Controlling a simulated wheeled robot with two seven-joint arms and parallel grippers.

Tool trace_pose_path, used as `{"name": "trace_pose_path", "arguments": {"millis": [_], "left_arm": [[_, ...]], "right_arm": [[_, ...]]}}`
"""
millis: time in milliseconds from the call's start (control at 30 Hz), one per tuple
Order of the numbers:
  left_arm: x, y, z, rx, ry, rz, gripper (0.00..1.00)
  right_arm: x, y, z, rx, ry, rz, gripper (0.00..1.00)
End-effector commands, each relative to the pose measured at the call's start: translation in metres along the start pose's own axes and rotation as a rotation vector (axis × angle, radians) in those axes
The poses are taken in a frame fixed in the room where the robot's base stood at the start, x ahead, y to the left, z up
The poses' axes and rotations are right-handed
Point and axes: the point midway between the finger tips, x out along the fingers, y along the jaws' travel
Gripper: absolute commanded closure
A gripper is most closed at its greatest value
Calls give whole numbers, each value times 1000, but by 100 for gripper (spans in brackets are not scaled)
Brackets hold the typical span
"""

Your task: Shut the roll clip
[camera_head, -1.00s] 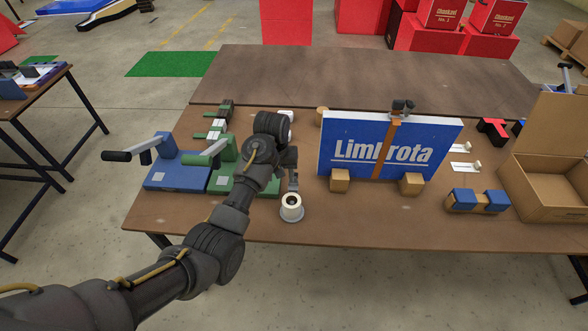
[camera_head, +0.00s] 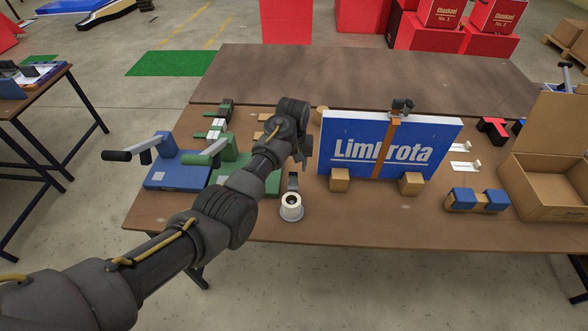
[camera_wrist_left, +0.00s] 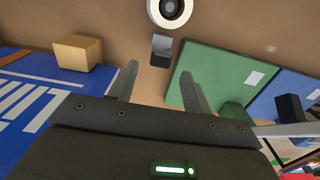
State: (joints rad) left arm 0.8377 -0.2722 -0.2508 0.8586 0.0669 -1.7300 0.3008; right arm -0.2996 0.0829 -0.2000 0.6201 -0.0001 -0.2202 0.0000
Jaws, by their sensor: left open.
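A white roll (camera_head: 291,207) with a dark core stands near the front edge of the brown table. A small grey clip (camera_head: 293,181) is right behind it, raised like an upright tab. In the left wrist view the roll (camera_wrist_left: 170,9) is at the top edge, and the clip (camera_wrist_left: 161,50) is just below it. My left gripper (camera_wrist_left: 160,80) is open and empty, its two fingers apart, with the clip beyond the gap between them. In the head view the left gripper (camera_head: 303,152) is behind and above the clip. My right gripper is not seen.
Blue (camera_head: 178,176) and green (camera_head: 262,180) bases with levers are on the left. An open cardboard box (camera_head: 550,187) is at the right edge.

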Motion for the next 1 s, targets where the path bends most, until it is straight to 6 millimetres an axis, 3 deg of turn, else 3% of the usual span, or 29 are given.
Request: {"name": "trace_pose_path", "arguments": {"millis": [200, 567, 900, 1000], "left_arm": [[25, 0, 0, 0, -1, 0, 51], [31, 0, 0, -1, 0, 1, 51], [30, 0, 0, -1, 1, 1, 93], [31, 2, 0, 0, 1, 1, 96]], "right_arm": [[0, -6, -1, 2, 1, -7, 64], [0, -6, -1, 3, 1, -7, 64], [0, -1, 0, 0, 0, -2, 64], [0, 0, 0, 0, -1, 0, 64]]}}
